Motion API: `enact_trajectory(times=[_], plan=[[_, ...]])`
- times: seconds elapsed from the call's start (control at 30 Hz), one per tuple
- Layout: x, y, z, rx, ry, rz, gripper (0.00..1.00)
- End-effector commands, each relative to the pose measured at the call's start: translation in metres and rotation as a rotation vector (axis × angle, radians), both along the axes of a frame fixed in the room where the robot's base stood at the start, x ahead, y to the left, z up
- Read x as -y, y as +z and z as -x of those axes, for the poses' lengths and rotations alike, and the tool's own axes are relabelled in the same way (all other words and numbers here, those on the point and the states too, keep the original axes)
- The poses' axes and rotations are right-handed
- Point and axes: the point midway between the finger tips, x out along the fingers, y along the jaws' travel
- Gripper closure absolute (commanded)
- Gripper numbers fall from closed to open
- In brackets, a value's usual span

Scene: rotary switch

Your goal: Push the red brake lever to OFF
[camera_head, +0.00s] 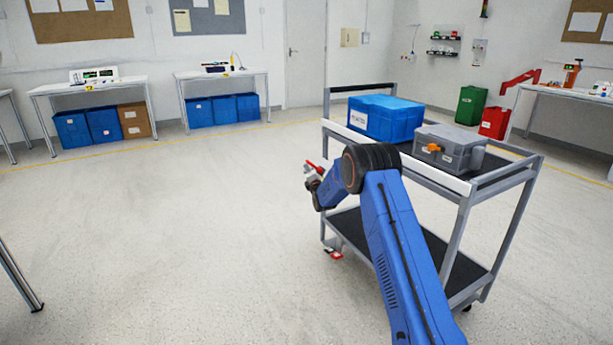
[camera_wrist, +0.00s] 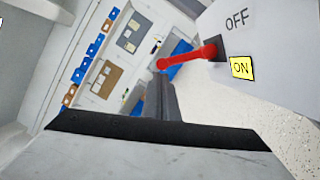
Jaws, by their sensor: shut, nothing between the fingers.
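The red lever (camera_wrist: 188,57) sticks out of a dark slot in a pale panel (camera_wrist: 280,45) in the wrist view. Its rounded end points left and slightly down in that picture. The panel carries the word OFF (camera_wrist: 237,20) above the slot and a yellow ON label (camera_wrist: 241,68) below it. My gripper (camera_wrist: 157,85) is shut and empty, its tips just below the lever's free end. I cannot tell whether they touch it. In the head view a small red piece (camera_head: 312,165) shows by the end of my arm, at the trolley's left side; my fingers are not clear there.
The trolley (camera_head: 457,187) carries a blue box (camera_head: 385,118) and a grey box (camera_head: 452,150) with an orange knob (camera_head: 434,147). My arm passes in front of the trolley. Open floor (camera_head: 170,230) lies to the left. Tables with blue bins (camera_head: 103,125) stand along the back wall.

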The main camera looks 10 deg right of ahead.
Motion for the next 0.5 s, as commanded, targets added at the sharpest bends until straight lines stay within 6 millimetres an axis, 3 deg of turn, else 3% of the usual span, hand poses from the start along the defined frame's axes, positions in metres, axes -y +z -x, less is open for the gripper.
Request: enact_trajectory(times=[0.5], plan=[[0.021,0.032,-0.007,-0.130,0.000,-0.402,1.00]])
